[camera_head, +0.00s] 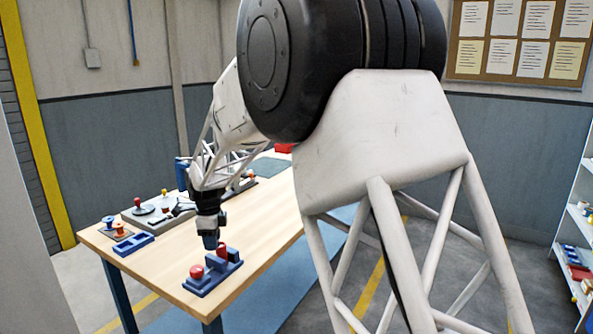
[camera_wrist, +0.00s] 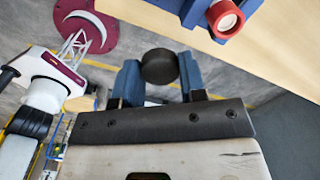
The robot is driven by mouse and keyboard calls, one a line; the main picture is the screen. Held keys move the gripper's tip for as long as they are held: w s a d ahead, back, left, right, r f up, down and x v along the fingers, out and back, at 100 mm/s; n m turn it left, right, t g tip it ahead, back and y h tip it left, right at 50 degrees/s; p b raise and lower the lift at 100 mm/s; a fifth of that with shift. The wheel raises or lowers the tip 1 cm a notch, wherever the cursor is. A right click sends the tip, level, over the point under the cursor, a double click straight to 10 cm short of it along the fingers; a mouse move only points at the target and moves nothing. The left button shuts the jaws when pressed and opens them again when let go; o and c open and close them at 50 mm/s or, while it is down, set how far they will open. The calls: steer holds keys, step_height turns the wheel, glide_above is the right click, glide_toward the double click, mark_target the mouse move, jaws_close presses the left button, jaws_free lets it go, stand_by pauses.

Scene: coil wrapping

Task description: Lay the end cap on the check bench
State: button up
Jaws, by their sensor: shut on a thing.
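My gripper (camera_wrist: 159,63) has its two blue fingers on either side of a dark, round end cap (camera_wrist: 160,67) and is shut on it. In the head view my gripper (camera_head: 210,241) points down, over or close behind the blue fixture near the front corner of the wooden table. The cap cannot be made out there. The blue fixture (camera_head: 205,285) carries red round parts (camera_head: 197,271). In the wrist view a red ring with a pale centre (camera_wrist: 227,19) sits on the fixture, apart from the cap. No label shows which surface is the check bench; the wooden table (camera_head: 262,220) is the work surface in view.
A blue tray (camera_head: 133,245) and orange spools (camera_head: 118,228) stand on the table's left end. Behind them is a grey board (camera_head: 157,212) with knobs. A green mat (camera_head: 266,167) lies at the far end. Bare wood lies right of my gripper. Shelves (camera_head: 578,240) stand far right.

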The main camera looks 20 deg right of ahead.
steer(key=w+a+f, duration=0.2)
steer(key=w+a, duration=0.6)
steer(key=w+a+f, duration=0.2)
steer(key=w+a, duration=0.6)
steer(key=shift+w+a, duration=0.35)
glide_above(171, 261)
steer(key=shift+w+a+f, duration=0.1)
steer(key=shift+w+f, duration=0.05)
steer(key=shift+f, duration=2.95)
steer(key=shift+f, duration=0.1)
steer(key=shift+f, duration=1.75)
steer(key=shift+f, duration=0.15)
